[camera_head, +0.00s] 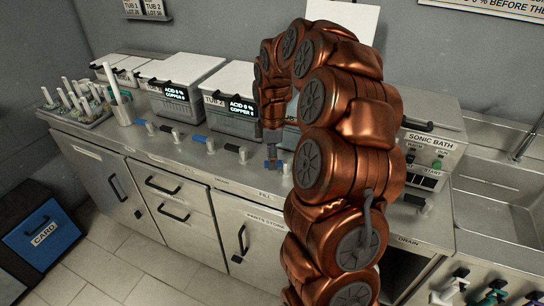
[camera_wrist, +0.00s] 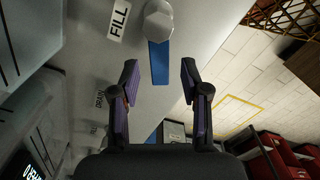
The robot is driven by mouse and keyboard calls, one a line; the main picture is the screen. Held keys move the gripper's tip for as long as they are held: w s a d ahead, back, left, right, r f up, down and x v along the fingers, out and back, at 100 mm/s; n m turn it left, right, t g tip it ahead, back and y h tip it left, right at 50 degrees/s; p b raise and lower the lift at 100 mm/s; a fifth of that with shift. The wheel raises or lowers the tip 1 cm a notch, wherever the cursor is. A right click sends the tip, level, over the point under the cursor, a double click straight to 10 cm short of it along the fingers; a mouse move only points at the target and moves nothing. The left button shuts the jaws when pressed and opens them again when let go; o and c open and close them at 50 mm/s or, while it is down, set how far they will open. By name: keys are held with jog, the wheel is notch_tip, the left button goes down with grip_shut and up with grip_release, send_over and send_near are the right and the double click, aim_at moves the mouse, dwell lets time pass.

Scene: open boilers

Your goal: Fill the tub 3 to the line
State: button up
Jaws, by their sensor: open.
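The lidded tub row stands along the back of the counter; one tub (camera_head: 235,88) has a display reading acid 0 % and copper 0. Tub 3 appears mostly hidden behind my copper-coloured arm, so I cannot read its level or line. A fill valve with a blue lever (camera_head: 272,163) is on the counter front below my gripper (camera_head: 272,138). In the wrist view the blue lever (camera_wrist: 158,62) extends from a silver hub beside a FILL label (camera_wrist: 118,20). My gripper (camera_wrist: 160,78) is open, with the lever's end between its fingertips in the picture; contact is not clear.
More blue and black levers (camera_head: 198,138) line the counter to the left. A black lever (camera_head: 413,200) sits at the right, above the DRAIN label. A sonic bath (camera_head: 432,150) and a sink (camera_head: 495,190) are on the right. A rack of tubes (camera_head: 78,105) stands far left.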

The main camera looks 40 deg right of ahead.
jog(key=shift+f, duration=0.45)
grip_shut()
